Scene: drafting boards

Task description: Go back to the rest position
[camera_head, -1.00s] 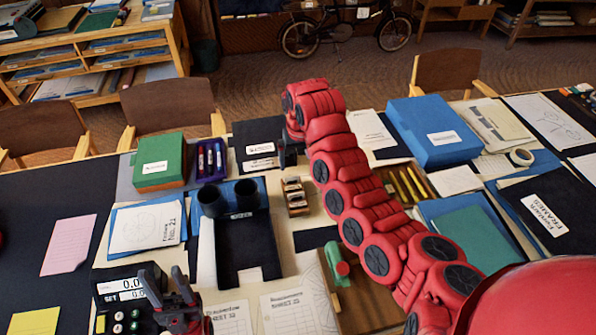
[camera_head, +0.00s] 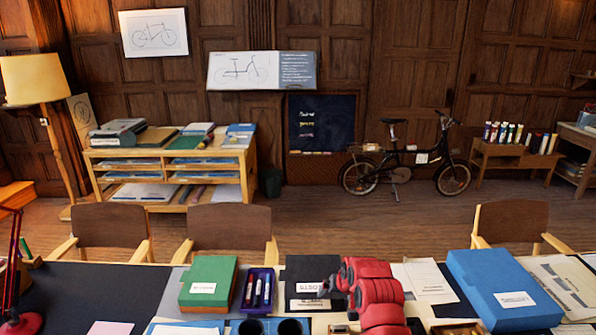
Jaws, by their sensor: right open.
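My red right arm rises from the bottom edge, right of centre. My right gripper (camera_head: 330,287) is at the left end of its upper part, small and dark, over the dark folder (camera_head: 308,268). It is open, and I see nothing held in it. My left gripper is out of view. The lower links of my right arm are cut off by the bottom edge.
On the desk stand a green box (camera_head: 208,283), a purple tray of markers (camera_head: 258,290) and a large blue box (camera_head: 502,290). A red lamp (camera_head: 14,270) is at the far left. Chairs (camera_head: 230,227) line the far side. Bare floor (camera_head: 330,220) lies beyond.

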